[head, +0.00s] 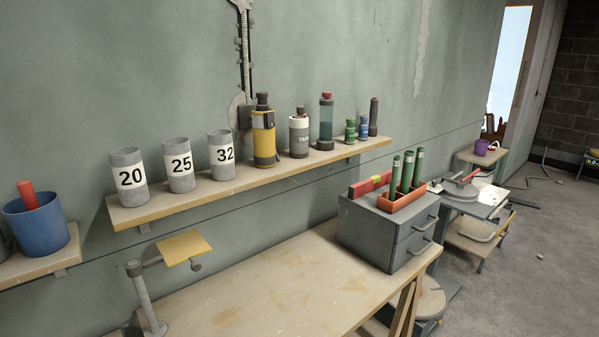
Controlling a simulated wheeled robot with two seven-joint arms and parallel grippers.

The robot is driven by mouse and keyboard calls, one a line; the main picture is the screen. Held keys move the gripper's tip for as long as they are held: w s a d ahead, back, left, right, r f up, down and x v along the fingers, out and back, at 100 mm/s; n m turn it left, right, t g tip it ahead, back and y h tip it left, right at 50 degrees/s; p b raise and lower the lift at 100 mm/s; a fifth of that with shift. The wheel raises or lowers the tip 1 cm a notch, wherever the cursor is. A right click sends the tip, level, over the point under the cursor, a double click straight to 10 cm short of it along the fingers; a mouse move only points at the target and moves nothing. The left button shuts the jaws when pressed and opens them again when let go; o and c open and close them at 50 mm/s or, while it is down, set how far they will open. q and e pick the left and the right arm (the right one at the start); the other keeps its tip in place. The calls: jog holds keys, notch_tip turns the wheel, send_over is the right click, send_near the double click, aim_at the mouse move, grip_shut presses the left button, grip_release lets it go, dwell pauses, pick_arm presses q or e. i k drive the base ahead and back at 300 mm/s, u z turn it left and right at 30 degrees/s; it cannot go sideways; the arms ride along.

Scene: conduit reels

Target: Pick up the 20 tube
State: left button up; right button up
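The 20 tube (129,177) is a grey cylinder with a white label reading 20. It stands upright at the left end of a wooden wall shelf (150,213). The 25 tube (179,166) and the 32 tube (221,155) stand upright to its right, with a gap between each. Neither of my grippers shows in the head view.
Bottles, including a yellow one (264,138), stand further right on the shelf. Below are a workbench (270,290), a stand with a yellow plate (184,248) and a grey drawer box (385,232). A blue bucket (38,223) is at the left. Much of the bench top is clear.

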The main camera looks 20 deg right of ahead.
aim_at(396, 161)
jog(key=z, duration=1.75)
jog(key=k, duration=0.6)
jog(key=z, duration=0.45)
jog(key=i, duration=1.55)
jog(key=u, duration=1.6)
jog(key=i, duration=0.65)
jog(key=u, duration=0.6)
